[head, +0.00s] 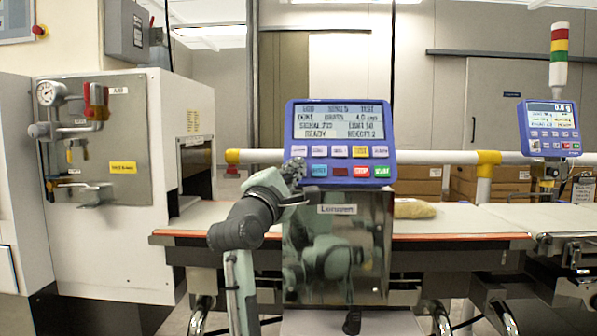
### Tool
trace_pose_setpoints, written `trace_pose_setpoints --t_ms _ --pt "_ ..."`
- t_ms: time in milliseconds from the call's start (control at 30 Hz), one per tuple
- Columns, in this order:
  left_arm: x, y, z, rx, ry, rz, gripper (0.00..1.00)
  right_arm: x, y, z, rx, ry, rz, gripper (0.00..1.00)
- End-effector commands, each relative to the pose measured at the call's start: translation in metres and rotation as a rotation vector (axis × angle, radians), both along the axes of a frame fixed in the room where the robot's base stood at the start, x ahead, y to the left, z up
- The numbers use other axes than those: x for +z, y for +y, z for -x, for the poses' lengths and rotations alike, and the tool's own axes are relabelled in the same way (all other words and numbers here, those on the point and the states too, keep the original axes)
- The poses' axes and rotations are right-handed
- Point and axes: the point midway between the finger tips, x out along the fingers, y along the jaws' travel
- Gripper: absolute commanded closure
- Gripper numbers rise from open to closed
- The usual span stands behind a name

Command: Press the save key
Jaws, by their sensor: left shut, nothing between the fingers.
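The blue control panel (340,112) stands upright in the middle of the head view, with a lit text screen above two rows of coloured keys (340,161). The key labels are mostly too small to read, so I cannot tell which is the save key. My left gripper (295,168) is shut and empty at the lower left corner of the panel. It covers the left end of the lower key row. I cannot tell whether its fingertips touch the panel. My right gripper is not in view.
The panel sits above a shiny steel box (338,262) that reflects my arm. A conveyor belt (462,220) runs behind, with a tan packet (413,209) on it. A second blue display (549,128) stands at right. A white cabinet (105,230) stands at left.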

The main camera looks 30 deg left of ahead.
Motion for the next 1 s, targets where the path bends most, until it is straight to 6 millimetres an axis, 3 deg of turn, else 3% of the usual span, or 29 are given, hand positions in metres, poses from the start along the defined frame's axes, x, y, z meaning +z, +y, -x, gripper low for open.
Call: trace_pose_setpoints --t_ms 1000 --pt "-0.0048 0.0049 -0.0081 0.0 0.0 0.0 1.0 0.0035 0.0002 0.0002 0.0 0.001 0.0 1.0"
